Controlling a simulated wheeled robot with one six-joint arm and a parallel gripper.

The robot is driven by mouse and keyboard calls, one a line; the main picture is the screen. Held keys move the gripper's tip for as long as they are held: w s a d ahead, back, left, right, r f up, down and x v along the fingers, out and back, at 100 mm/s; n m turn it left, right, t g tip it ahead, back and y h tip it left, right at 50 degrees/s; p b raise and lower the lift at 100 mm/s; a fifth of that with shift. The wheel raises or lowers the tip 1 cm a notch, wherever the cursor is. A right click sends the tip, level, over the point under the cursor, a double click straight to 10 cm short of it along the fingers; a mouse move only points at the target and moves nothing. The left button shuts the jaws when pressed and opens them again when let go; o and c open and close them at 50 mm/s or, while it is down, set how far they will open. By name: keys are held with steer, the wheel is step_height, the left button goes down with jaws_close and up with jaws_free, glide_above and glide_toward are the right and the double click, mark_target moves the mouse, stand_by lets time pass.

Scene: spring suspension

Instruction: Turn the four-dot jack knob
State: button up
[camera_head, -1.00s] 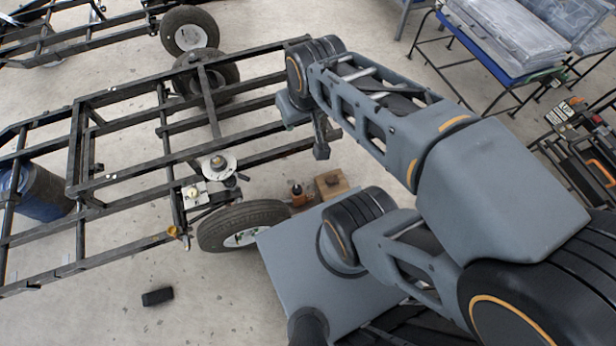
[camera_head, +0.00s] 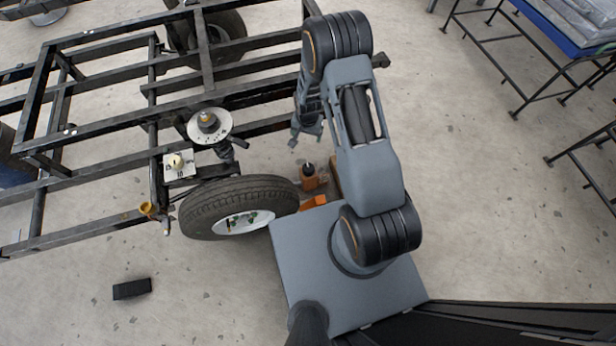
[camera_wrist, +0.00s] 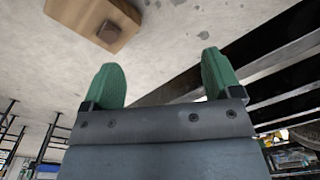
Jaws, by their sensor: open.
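In the head view a pale knob (camera_head: 176,161) stands on a white square plate (camera_head: 185,172) with dark marks, on the trailer frame. A dark knob with a yellowish top (camera_head: 207,119) sits at the centre of a round white dial (camera_head: 222,126). A small brass-coloured knob (camera_head: 148,208) is on the frame rail further left. The dots are too small to tell which knob has four. My gripper (camera_wrist: 162,78) is open and empty, with two green fingertips apart. In the head view my gripper (camera_head: 306,137) hangs right of the dial, clear of the knobs.
A tire (camera_head: 195,213) stands below the plate. An orange bottle-like object (camera_head: 310,178) is on the floor right of it. A brown block (camera_wrist: 75,12) shows in the wrist view. Black frame rails (camera_head: 105,110) cross the left. A black block (camera_head: 132,289) lies on open floor.

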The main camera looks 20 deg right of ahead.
mark_target(308, 168)
steer(key=shift+m+g, duration=0.3)
steer(key=shift+m, duration=0.2)
steer(key=f+b, duration=0.2)
steer(key=f, duration=0.6)
steer(key=s+f+b, duration=0.1)
steer(key=f+b, duration=0.2)
steer(key=f, duration=0.6)
steer(key=f+b, duration=0.2)
steer(key=f, duration=0.6)
steer(key=shift+s+f, duration=0.15)
steer(key=shift+s, duration=0.2)
steer(key=shift+c, duration=0.2)
steer(key=c, duration=0.9)
